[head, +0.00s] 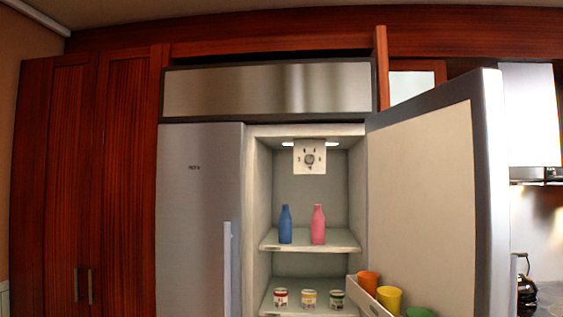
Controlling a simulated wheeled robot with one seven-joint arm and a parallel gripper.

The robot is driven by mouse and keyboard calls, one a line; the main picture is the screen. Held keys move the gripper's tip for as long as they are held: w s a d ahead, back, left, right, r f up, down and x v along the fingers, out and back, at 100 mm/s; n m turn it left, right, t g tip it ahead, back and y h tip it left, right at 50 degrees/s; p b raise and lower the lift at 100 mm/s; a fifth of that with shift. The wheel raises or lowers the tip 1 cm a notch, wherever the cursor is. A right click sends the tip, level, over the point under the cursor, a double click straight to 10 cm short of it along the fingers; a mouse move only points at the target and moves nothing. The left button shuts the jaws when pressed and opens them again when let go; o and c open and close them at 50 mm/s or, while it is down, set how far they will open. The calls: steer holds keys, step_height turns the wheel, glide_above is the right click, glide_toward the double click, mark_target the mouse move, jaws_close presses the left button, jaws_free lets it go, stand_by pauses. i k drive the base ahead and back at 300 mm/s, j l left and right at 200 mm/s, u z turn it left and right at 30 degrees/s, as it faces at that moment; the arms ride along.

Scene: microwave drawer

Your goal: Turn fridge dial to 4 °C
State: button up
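The fridge (201,220) stands in the middle with its right door (430,200) swung wide open to the right. The fridge dial (309,159) is a small round knob on a pale panel (300,168) at the top of the open compartment. Small dark marks surround the knob, too small to read surely, so its setting cannot be told. My gripper is not in view.
A blue bottle (285,225) and a pink bottle (318,225) stand on the upper shelf (342,240). Several small jars sit on the lower shelf (345,309). The door bin (366,300) holds orange, yellow and green cups. The left door is shut, with a vertical handle (227,270).

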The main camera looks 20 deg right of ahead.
mark_target(308, 158)
steer(key=i+j, duration=0.45)
steer(key=i+j+z, duration=0.15)
steer(key=i+j, duration=0.25)
steer(key=i, duration=0.25)
